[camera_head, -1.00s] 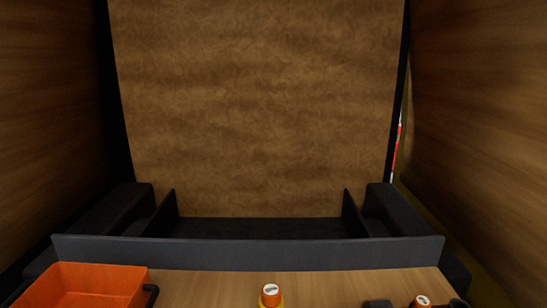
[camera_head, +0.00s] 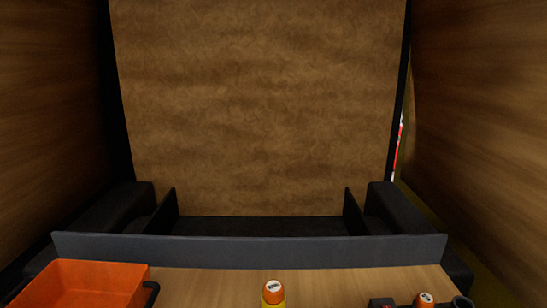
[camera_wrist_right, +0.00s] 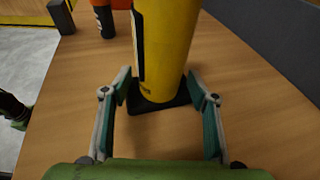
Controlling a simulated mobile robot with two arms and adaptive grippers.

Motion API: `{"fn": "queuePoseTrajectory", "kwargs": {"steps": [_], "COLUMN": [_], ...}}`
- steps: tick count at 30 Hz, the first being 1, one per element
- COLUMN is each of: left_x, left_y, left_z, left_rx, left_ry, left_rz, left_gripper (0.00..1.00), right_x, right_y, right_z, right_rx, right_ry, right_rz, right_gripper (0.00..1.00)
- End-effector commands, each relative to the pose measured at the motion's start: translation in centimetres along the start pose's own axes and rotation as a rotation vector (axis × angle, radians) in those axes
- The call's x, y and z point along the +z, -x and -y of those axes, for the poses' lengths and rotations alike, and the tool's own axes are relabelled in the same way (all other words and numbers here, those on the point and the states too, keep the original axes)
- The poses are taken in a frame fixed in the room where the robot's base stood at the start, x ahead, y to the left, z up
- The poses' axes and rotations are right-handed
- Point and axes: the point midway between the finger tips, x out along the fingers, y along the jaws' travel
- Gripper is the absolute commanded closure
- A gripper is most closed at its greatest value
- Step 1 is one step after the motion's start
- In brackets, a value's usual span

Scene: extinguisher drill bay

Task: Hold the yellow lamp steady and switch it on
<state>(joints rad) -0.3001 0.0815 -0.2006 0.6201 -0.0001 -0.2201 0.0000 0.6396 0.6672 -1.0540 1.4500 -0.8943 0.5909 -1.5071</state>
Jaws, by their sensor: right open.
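The yellow lamp (camera_head: 272,299) stands at the front middle of the table in the head view. It has an orange cap with a pale, dark-marked top, and its lower part is cut off by the frame edge. In the right wrist view the yellow body (camera_wrist_right: 163,45) rises from a square black base (camera_wrist_right: 158,108), and its top is out of frame. My right gripper (camera_wrist_right: 160,82) is open, with one finger on each side of the lamp's lower body. I cannot tell whether either finger touches it. My left gripper is not identifiable in these views.
An orange tray (camera_head: 62,266) with a dark handle is at the left of the wooden table (camera_head: 210,284). An orange-capped item (camera_head: 424,299), a dark block (camera_head: 381,303) and a dark cup (camera_head: 461,302) are at the right. A grey rail (camera_head: 250,250) closes the back.

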Motion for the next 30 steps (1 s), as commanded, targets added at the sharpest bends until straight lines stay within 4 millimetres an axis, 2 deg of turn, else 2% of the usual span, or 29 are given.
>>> {"fn": "queuePoseTrajectory", "kwargs": {"steps": [10, 14, 17, 21, 23, 30], "left_x": [0.03, 0.03, 0.03, 0.02, 0.02, 0.00], "left_y": [-0.09, -0.09, -0.09, -0.09, -0.09, -0.10], "left_z": [-0.01, -0.01, -0.02, -0.02, -0.03, -0.12], "left_rx": [0.000, 0.000, 0.000, 0.000, 0.000, 0.001], "left_ry": [0.000, 0.000, 0.001, 0.001, 0.001, 0.001], "left_rz": [0.000, 0.000, 0.000, 0.000, 0.000, 0.000], "left_gripper": [0.53, 0.53, 0.53, 0.86, 1.00, 1.00], "right_x": [-0.04, -0.06, -0.08, -0.11, -0.12, -0.17], "right_y": [-0.28, -0.28, -0.27, -0.26, -0.26, -0.26], "right_z": [-0.04, -0.04, -0.04, -0.05, -0.05, -0.07], "right_rx": [0.001, 0.001, 0.001, 0.001, 0.001, 0.001], "right_ry": [0.000, 0.000, 0.000, 0.000, 0.000, 0.000], "right_rz": [-0.001, -0.001, -0.002, -0.002, -0.002, -0.003], "right_gripper": [0.46, 0.79, 0.82, 0.82, 0.82, 0.82]}}
